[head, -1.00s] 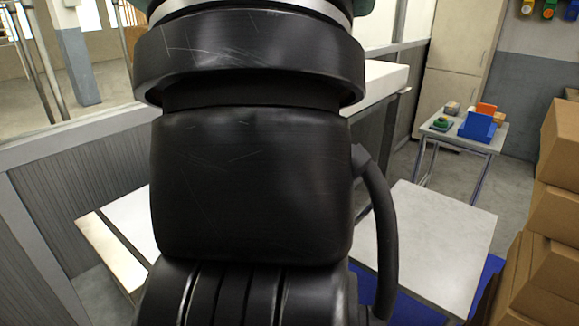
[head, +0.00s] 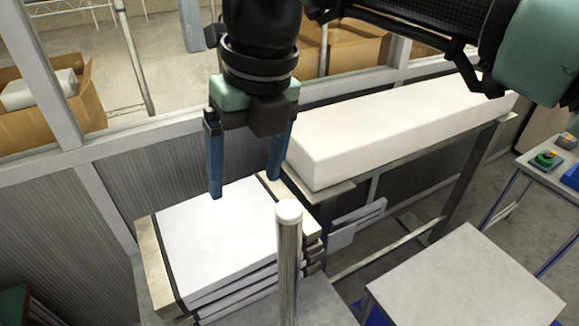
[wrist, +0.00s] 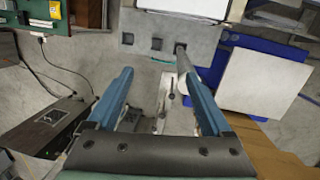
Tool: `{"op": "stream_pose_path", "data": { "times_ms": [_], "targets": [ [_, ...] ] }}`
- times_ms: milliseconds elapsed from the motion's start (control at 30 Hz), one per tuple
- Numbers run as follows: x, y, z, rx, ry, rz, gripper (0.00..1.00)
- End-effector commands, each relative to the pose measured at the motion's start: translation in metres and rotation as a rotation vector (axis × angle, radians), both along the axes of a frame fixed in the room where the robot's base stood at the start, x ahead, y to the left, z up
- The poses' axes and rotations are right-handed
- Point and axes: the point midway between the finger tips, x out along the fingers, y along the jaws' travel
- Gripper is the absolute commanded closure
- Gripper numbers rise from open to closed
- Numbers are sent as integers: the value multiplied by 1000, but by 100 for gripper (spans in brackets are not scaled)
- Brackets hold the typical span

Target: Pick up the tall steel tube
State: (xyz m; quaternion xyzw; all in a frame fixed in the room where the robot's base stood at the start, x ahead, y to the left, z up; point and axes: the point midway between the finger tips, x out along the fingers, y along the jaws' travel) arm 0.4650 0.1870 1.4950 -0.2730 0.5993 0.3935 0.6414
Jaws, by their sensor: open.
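The tall steel tube (head: 288,268) stands upright in the front middle of the head view, with a pale cap on top and its lower end cut off by the frame. In the wrist view what looks like the same tube (wrist: 181,60) rises near a grey plate, close to the right fingertip. My gripper (head: 245,187) points down with its two blue fingers apart and nothing between them. In the head view it appears behind and to the left of the tube's top. The wrist view also shows my gripper (wrist: 158,73) open.
A stack of white panels (head: 215,235) lies below my gripper. A long white block (head: 400,125) rests on a bench behind. A grey-topped table (head: 465,280) stands at the right. The wrist view shows a grey plate (wrist: 195,35) with several square holes.

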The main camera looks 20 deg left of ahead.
Motion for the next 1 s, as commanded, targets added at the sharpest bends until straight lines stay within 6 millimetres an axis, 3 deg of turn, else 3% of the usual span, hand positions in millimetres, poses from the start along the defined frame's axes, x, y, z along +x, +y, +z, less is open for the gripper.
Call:
{"op": "stream_pose_path", "data": {
  "times_ms": [33, 100, 200, 633, 867, 1000],
  "targets": [
    [9, -22, 4, -77, -14, -36, 16],
    [14, -42, 5, -145, -21, -64, 16],
    [17, -53, 1, -184, -25, -82, 16],
    [17, -52, -65, -182, -22, -78, 16],
    [18, -50, -78, -181, -22, -78, 16],
    [20, -46, -94, -180, -22, -77, 16]
  ]
}}
